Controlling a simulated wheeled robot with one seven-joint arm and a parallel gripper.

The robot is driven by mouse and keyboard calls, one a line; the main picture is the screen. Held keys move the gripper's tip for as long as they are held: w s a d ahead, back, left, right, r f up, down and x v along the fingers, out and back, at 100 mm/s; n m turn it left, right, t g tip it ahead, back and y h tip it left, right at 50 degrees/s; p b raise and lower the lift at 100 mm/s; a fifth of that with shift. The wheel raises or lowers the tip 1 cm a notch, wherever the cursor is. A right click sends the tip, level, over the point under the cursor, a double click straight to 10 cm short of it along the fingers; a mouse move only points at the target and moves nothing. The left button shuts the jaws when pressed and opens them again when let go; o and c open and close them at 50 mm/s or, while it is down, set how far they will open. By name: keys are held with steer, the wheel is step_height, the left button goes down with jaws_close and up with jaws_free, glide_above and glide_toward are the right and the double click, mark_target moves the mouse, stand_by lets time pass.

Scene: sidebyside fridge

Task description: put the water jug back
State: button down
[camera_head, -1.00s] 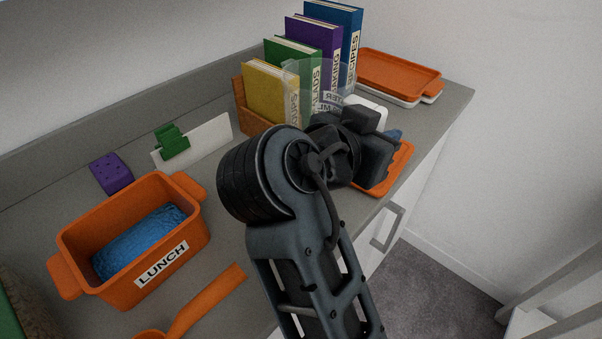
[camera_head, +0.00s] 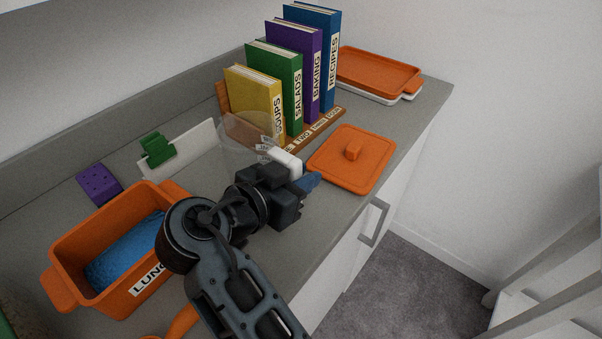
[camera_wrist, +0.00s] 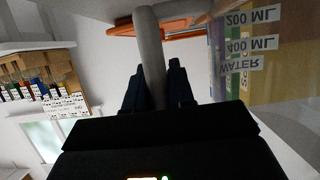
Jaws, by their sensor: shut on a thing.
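The water jug (camera_head: 240,135) is clear and see-through, in front of the yellow book and left of my gripper in the head view. Its markings, WATER, 200 ML and 400 ML, show upside down on its wall in the wrist view (camera_wrist: 240,85). My gripper (camera_head: 302,174) is shut on the jug's pale handle (camera_head: 285,160). In the wrist view the handle (camera_wrist: 150,45) runs between the two dark fingers (camera_wrist: 155,85). My wrist hides the jug's lower part in the head view, so I cannot tell whether it touches the counter.
Books (camera_head: 280,85) stand in a wooden rack with a numbered front strip (camera_head: 325,122). An orange lid (camera_head: 352,165) lies right of my gripper. Orange and white trays (camera_head: 375,72) are behind it. A LUNCH bin (camera_head: 75,250), purple block (camera_head: 98,184) and green clip on a white board (camera_head: 158,150) are left.

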steer(key=c, duration=1)
jaws_free()
steer(key=shift+f, duration=0.1)
steer(key=shift+o, duration=0.2)
steer(key=b+v, duration=0.2)
steer(key=v, duration=0.5)
steer(key=shift+s+r, duration=0.2)
steer(key=shift+r, duration=0.35)
